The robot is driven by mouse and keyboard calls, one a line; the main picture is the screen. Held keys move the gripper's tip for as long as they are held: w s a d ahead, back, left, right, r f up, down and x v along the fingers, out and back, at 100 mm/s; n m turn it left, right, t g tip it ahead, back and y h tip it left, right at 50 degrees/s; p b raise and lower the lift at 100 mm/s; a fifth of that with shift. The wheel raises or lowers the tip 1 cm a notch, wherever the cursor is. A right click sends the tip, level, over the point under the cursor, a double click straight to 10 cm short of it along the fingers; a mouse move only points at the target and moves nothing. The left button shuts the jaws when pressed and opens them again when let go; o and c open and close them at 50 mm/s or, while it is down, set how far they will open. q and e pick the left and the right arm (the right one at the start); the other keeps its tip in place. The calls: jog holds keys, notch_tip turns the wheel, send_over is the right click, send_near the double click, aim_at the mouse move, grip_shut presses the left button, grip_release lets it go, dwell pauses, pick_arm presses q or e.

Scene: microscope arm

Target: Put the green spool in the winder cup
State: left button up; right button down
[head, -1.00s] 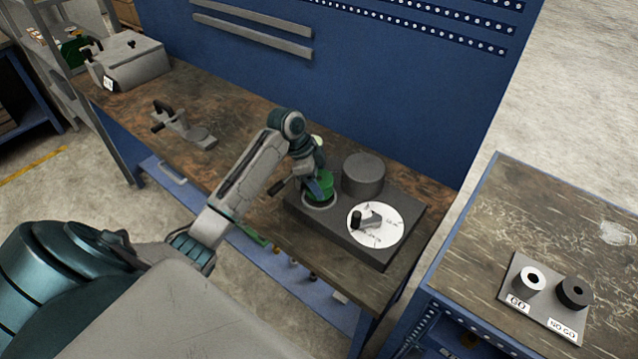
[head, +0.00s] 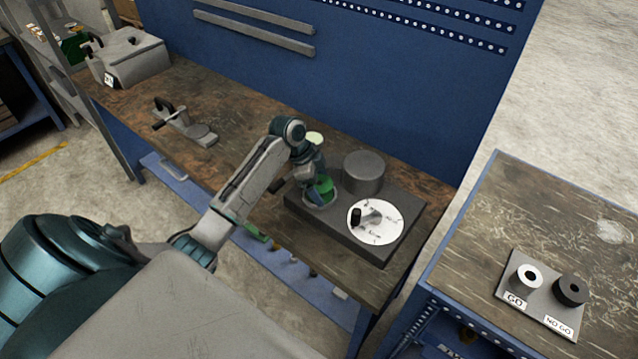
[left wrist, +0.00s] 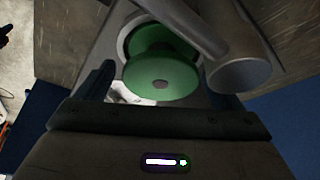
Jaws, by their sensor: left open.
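The green spool (head: 324,186) is at the winder cup (head: 309,201), on the left part of the dark base plate. In the left wrist view the spool (left wrist: 160,78) shows its round flange facing the camera, with the lower flange inside or just over the cup's pale ring (left wrist: 123,45). How deep it sits is hard to tell. My left gripper (head: 318,192) is open at the spool and hides part of the cup in the head view. One dark finger shows left of the spool in the left wrist view. My right gripper is out of view.
A grey drum (head: 363,173) stands close behind the cup. A white dial (head: 385,232) with a dark-knobbed handle lies to its right. A clamp-like fixture (head: 185,124) and grey box (head: 130,60) stand further left. A GO/NO GO gauge block (head: 541,300) is on the right table.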

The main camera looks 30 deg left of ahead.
pick_arm(q)
jog(key=b+v, duration=0.4)
jog(key=v, duration=0.8)
